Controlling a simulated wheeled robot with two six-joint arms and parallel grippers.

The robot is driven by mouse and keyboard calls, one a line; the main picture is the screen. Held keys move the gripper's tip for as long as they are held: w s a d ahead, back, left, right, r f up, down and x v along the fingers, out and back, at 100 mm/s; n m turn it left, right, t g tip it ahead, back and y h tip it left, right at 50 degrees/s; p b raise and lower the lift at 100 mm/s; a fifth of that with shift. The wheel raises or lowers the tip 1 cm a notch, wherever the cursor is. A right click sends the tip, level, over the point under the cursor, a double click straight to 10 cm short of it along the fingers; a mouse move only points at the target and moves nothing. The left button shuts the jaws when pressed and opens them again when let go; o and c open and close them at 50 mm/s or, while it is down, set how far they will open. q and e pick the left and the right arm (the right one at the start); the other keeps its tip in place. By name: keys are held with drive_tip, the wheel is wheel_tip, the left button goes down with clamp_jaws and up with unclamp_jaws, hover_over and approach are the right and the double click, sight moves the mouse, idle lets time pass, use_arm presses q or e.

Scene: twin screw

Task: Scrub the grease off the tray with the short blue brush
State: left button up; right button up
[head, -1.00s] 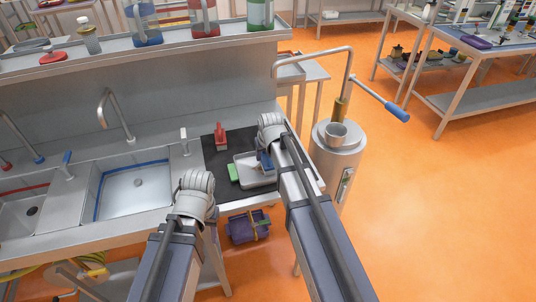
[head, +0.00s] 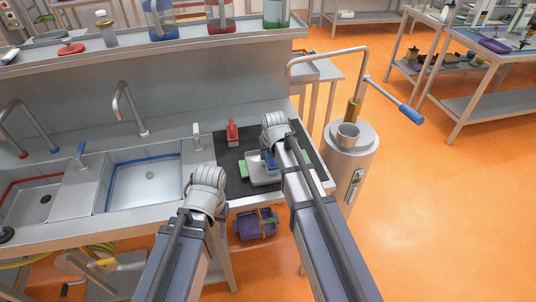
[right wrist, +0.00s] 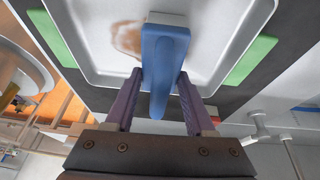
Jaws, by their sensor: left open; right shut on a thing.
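The grey tray (head: 258,181) lies on a black mat on the counter, with green pieces (head: 243,169) at its sides. My right gripper (right wrist: 160,98) is shut on the handle of the short blue brush (right wrist: 164,70). The brush's pale head is over the tray floor, beside a brown grease smear (right wrist: 127,38); I cannot tell whether it touches. In the head view the brush (head: 269,160) is partly hidden by my right arm. My left gripper (head: 207,180) is left of the tray, in front of the sink; its fingers are hidden. It holds nothing that I can see.
A red-handled tool (head: 232,132) stands on the mat behind the tray. A sink basin (head: 145,185) is at the left, with taps behind it. A shelf with bottles (head: 220,18) runs along the back. A metal cylinder with a lever (head: 348,165) stands right of the counter.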

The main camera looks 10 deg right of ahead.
drive_tip(key=shift+d+r, duration=0.1)
drive_tip(key=shift+d, duration=1.65)
drive_tip(key=shift+s, duration=0.6)
drive_tip(key=shift+a, duration=2.2)
drive_tip(key=shift+f, duration=0.2)
drive_tip(key=shift+w+d+r, duration=0.1)
drive_tip(key=shift+d+r, duration=0.05)
drive_tip(key=shift+d, duration=2.1)
wheel_tip(320, 180, up, 6)
drive_tip(key=p, duration=0.6)
